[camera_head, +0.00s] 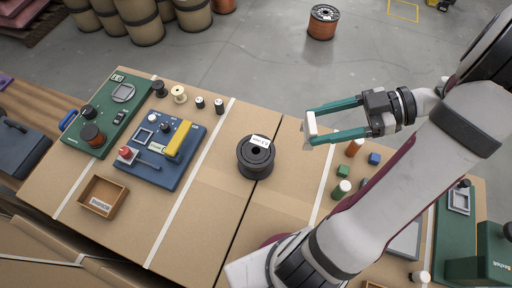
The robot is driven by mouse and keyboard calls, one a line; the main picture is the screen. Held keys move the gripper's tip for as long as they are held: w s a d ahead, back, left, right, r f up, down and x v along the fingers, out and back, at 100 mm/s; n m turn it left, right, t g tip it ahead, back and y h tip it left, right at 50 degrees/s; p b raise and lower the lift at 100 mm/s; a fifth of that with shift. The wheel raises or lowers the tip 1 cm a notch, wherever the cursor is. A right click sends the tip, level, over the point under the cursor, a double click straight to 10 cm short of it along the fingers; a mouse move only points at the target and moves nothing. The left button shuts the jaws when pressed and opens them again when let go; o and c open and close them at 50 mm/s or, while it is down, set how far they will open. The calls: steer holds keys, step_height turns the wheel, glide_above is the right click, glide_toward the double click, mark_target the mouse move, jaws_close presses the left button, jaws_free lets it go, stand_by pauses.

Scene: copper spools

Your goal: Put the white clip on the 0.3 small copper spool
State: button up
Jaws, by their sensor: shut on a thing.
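My gripper (311,125) is at the upper right of the table, with two long teal fingers pointing left. It is shut on a small white piece, which looks like the white clip (310,124), held between the fingertips above the cardboard surface. A round black spool (256,158) lies near the middle of the table, below and left of my gripper and apart from it. It has a dark hole in its centre and a white label on its top rear edge. The label print is too small to read surely, and no copper wire shows on it.
A blue device (160,170) and a green device (75,152) lie at left, with small spools (179,94) behind. An open brown box (103,198) is front left. Green blocks (341,171) and small cylinders stand right, near my arm. Cardboard around the black spool is clear.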

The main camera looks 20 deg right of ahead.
steer(key=w+a+f, duration=0.2)
steer(key=f, duration=0.1)
steer(key=w+a+f, duration=0.3)
steer(key=f, duration=0.1)
steer(key=w+a+f, duration=0.2)
steer(key=a+f, duration=0.1)
steer(key=f, duration=0.1)
steer(key=shift+w+a, duration=0.15)
steer(key=shift+w, duration=0.05)
steer(key=shift+f, duration=0.15)
steer(key=o, duration=1.3)
